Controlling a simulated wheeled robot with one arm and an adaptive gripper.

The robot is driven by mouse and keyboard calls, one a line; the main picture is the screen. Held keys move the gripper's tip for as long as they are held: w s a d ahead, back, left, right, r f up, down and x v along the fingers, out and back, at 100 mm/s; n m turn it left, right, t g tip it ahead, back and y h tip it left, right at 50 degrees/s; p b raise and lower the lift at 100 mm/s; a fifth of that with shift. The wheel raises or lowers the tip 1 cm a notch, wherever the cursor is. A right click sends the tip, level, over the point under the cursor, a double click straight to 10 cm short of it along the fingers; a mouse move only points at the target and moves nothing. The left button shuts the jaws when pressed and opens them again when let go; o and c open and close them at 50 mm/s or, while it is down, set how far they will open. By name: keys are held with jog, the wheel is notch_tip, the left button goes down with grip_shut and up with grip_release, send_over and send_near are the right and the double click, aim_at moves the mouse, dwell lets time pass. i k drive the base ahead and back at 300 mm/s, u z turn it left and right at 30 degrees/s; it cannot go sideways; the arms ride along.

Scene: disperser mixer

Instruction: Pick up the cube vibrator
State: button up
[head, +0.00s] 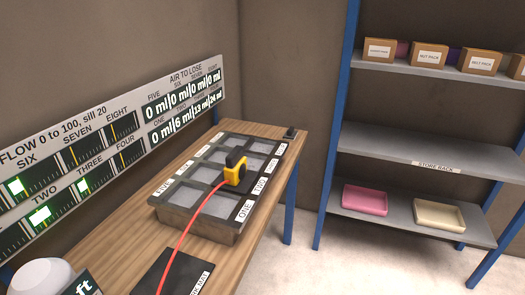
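A small yellow block with black parts, which looks like the cube vibrator (237,172), sits on top of a grey multi-compartment mould (190,225) on the wooden bench. A red cable (186,238) runs from it down toward the bench's near edge. The mould has several square compartments with white labels such as ONE and FIVE along its edges. The yellow block covers part of a compartment on the right side. I cannot tell exactly how it rests there. My gripper is not in view.
The wooden bench (122,222) carries a black mat (172,268) at the front. A display panel (110,130) lines the left wall. At right, a blue-framed rack holds boxes (429,54), a pink tray (365,200) and a cream tray (439,214). Its middle shelf (400,146) is empty.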

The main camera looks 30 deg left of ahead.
aim_at(242, 179)
jog(key=i, duration=2.6)
jog(key=u, duration=4.6)
jog(key=i, duration=0.5)
jog(key=z, duration=0.05)
